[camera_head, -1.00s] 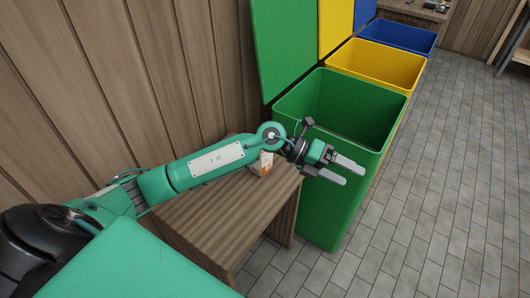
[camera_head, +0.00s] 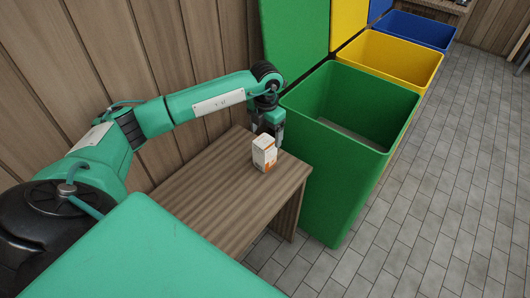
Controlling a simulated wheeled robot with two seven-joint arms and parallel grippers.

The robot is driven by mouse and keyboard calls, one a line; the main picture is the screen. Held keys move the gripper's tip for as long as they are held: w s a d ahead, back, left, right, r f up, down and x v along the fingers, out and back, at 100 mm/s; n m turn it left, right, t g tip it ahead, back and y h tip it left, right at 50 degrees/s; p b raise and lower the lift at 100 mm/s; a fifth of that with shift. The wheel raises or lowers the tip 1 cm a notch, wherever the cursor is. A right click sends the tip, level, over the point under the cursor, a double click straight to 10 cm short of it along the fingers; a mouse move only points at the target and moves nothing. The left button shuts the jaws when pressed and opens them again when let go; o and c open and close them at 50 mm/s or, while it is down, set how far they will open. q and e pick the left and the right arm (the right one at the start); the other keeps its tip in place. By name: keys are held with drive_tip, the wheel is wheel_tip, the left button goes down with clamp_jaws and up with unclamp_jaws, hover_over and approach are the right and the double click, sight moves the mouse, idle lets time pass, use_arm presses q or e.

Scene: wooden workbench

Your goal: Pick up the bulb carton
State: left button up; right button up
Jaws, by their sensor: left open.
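The bulb carton (camera_head: 264,153) is a small white box with orange markings. It stands upright on the wooden workbench (camera_head: 215,195), near its far right corner. My left gripper (camera_head: 272,133) points down just behind the carton, close to its top. The carton hides part of the fingers, and I cannot tell whether they touch it. The left gripper is open. My right gripper is not in view.
A green bin (camera_head: 345,150) with its lid up stands right beside the bench. A yellow bin (camera_head: 395,58) and a blue bin (camera_head: 420,29) stand behind it. A wooden wall (camera_head: 120,50) runs along the left. The bench top left of the carton is bare.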

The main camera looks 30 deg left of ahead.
sight(266, 140)
use_arm(q)
drive_tip(key=shift+f, duration=1.55)
drive_tip(key=f, duration=0.5)
drive_tip(key=shift+s+p, duration=0.2)
drive_tip(key=shift+p, duration=0.15)
drive_tip(key=shift+r, duration=0.1)
drive_tip(key=c, duration=1.1)
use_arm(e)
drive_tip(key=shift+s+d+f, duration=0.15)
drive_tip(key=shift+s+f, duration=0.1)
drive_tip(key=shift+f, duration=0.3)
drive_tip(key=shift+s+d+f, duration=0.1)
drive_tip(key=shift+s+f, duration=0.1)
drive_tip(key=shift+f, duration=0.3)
